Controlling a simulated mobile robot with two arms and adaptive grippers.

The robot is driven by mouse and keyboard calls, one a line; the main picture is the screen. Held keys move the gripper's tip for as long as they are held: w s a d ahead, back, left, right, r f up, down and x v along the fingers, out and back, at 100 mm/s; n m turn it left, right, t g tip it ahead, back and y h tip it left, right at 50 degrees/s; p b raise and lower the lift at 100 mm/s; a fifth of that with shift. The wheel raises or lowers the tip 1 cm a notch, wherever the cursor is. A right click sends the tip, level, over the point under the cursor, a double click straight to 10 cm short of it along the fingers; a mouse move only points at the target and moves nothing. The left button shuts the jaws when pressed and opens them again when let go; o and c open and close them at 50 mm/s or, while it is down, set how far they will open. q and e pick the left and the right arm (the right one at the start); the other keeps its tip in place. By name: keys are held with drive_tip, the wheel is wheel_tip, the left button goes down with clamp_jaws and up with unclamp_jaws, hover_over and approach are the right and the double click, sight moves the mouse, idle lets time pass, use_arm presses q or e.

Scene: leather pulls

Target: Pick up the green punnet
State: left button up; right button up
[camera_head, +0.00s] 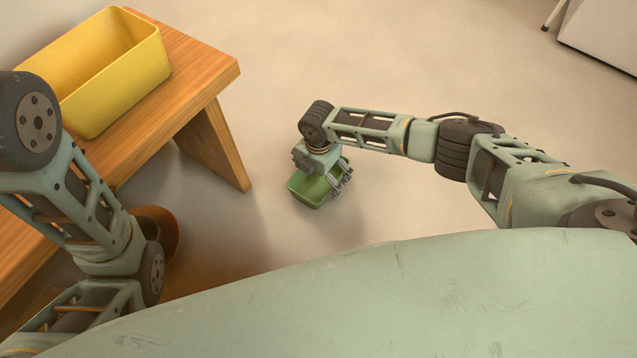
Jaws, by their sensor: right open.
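The green punnet (303,192) stands on the pale floor in the middle of the head view, right of the wooden bench. My right gripper (331,184) is over it, pointing down, and hides much of its inside and its far side. The right jaws are open, and I cannot tell whether they touch the punnet. My left arm shows at the left edge, but its gripper is not in view.
A wooden bench (196,72) at the left carries a yellow bin (107,92). A brown round container (165,228) stands on the floor beside the bench, partly behind my left arm. A pale cabinet (605,32) is at the top right. The floor around the punnet is clear.

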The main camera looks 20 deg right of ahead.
drive_tip(key=shift+f, duration=0.15)
drive_tip(key=c, duration=1)
